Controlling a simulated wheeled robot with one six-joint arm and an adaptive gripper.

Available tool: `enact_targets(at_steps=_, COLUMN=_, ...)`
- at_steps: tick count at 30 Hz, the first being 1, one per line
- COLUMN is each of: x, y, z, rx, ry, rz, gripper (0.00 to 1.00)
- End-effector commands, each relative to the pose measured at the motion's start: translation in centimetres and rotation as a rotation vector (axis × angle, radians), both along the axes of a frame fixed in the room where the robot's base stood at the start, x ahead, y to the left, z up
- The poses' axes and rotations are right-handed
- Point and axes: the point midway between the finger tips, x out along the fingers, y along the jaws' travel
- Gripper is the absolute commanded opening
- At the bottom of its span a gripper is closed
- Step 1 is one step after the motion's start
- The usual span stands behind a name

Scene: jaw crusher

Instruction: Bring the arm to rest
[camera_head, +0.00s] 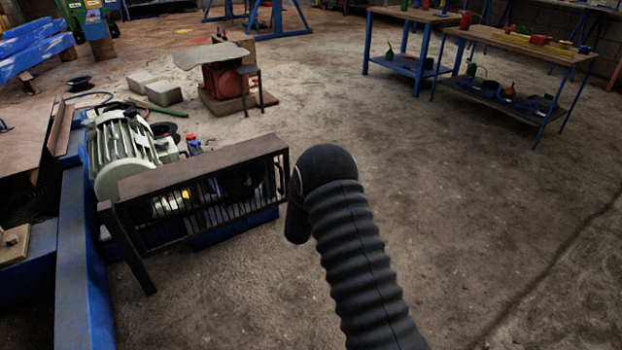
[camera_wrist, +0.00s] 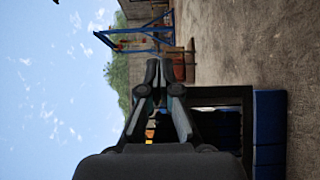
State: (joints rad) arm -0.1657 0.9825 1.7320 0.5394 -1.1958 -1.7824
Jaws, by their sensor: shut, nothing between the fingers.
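My arm, in a black ribbed sleeve, rises from the bottom of the head view and bends over near the middle, beside the right end of a brown metal guard frame (camera_head: 200,170). The gripper itself is hidden in that view. In the wrist view my gripper (camera_wrist: 159,72) shows with its fingertips together, shut and empty. The wrist picture is turned sideways, with sky at the left and the floor at the right. The dark frame and a blue part (camera_wrist: 270,130) show beyond the fingers.
A grey motor (camera_head: 130,155) and blue machine beam (camera_head: 75,260) stand left of my arm. A red machine (camera_head: 225,80) and concrete blocks (camera_head: 155,90) lie farther back. Two blue-legged workbenches (camera_head: 520,45) with tools stand at the back right. The floor (camera_head: 480,220) right of my arm is clear.

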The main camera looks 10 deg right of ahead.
Motion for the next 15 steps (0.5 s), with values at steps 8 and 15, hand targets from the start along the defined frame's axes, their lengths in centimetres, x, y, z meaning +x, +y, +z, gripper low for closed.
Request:
enact_targets(at_steps=8, x=-0.3, y=-0.1, z=-0.5, rx=0.081, ry=-0.004, rz=0.003, gripper=0.0)
enact_targets(at_steps=15, x=-2.3, y=2.4, z=-8.8, rx=0.502, ry=0.239, rz=0.029, gripper=0.0)
